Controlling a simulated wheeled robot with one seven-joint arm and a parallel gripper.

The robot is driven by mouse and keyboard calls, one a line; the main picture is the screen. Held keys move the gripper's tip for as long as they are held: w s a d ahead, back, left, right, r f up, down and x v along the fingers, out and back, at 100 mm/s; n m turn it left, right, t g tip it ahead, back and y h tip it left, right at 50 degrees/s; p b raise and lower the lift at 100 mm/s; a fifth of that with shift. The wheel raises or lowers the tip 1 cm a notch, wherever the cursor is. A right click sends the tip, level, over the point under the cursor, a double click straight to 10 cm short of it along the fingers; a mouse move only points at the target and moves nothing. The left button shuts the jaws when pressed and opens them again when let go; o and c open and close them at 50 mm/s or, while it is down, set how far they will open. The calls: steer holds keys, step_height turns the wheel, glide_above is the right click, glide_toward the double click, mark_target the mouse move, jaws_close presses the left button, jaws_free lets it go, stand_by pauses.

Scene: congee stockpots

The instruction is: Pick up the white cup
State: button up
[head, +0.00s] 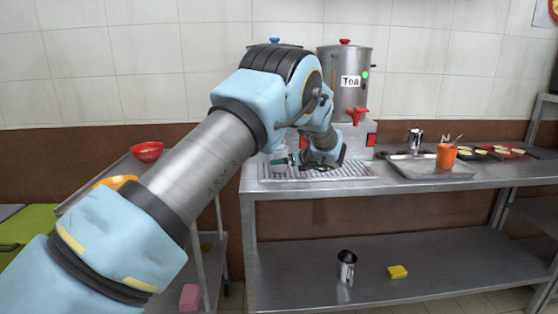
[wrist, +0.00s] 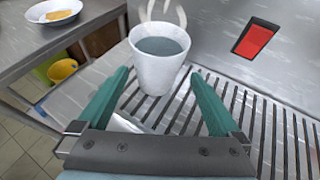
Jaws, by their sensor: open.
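The white cup (wrist: 158,72) stands upright on a slotted metal drip tray (wrist: 284,130) in the wrist view. It is full of grey-looking liquid, with faint steam above it. My gripper (wrist: 160,77) is open, with one green finger on each side of the cup's lower body. Small gaps show between the fingers and the cup. I cannot tell how far the fingertips reach along its sides. In the head view my gripper (head: 300,158) is low over the drip tray (head: 335,172); my arm hides much of that spot, and the cup is hard to make out.
A steel urn marked Tea (head: 345,75) with a red tap (head: 357,115) stands behind the tray. A red switch (wrist: 256,40) is at right in the wrist view. An orange cup (head: 446,156) stands on a metal tray to the right. A cart with bowls is at left.

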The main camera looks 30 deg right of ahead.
steer(key=p+x, duration=0.1)
steer(key=x, duration=0.3)
steer(key=shift+a+r+p, duration=0.15)
steer(key=shift+p, duration=0.15)
steer(key=shift+w+f, duration=0.3)
steer(key=shift+w, duration=0.2)
steer(key=shift+c, duration=0.4)
steer(key=c, duration=1.3)
steer(key=shift+c, duration=0.4)
steer(key=shift+r, duration=0.15)
